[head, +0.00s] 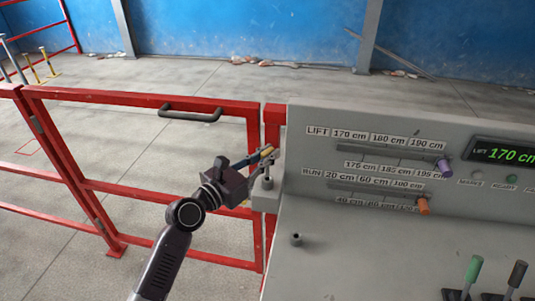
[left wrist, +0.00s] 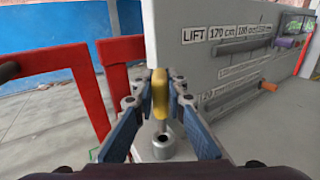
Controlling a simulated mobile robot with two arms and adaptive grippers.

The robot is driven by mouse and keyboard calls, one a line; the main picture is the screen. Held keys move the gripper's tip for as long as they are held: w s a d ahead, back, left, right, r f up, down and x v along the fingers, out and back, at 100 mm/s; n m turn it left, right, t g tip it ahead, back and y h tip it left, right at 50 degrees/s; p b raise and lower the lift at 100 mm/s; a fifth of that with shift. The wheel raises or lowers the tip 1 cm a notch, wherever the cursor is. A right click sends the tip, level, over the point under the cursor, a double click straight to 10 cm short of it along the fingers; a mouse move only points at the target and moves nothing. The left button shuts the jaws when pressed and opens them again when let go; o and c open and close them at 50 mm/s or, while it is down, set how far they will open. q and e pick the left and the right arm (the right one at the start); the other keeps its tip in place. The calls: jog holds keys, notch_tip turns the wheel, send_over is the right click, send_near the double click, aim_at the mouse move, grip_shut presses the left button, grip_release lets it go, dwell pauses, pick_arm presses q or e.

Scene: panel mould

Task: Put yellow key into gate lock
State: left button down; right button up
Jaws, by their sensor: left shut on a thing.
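My left gripper (head: 263,158) is shut on the yellow key, at the post between the gate and the grey console. The left wrist view shows the yellow key head (left wrist: 160,92) between the fingertips (left wrist: 161,84). A thin metal shank runs down from it toward a grey round lock (left wrist: 163,148). The shank's end meets the lock's top in the picture; I cannot tell whether it is inside. In the head view the lock (head: 267,184) sits on a small grey ledge below the fingers. The gripper covers part of the key. My right gripper is not in view.
The red gate (head: 145,101) with a dark handle (head: 191,112) stands left of the lock. The grey console (head: 380,120) rises close on the right, with purple (head: 444,166) and orange (head: 423,206) sliders. A small metal cylinder (head: 296,239) stands on its lower surface.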

pick_arm(q)
jog(key=shift+p, duration=0.3)
dwell(0.4)
dwell(0.5)
jog(key=shift+p, duration=0.3)
dwell(0.5)
dwell(0.3)
jog(key=shift+f+b, duration=1.3)
jog(key=shift+f, duration=0.8)
jog(key=c, duration=1.9)
grip_release()
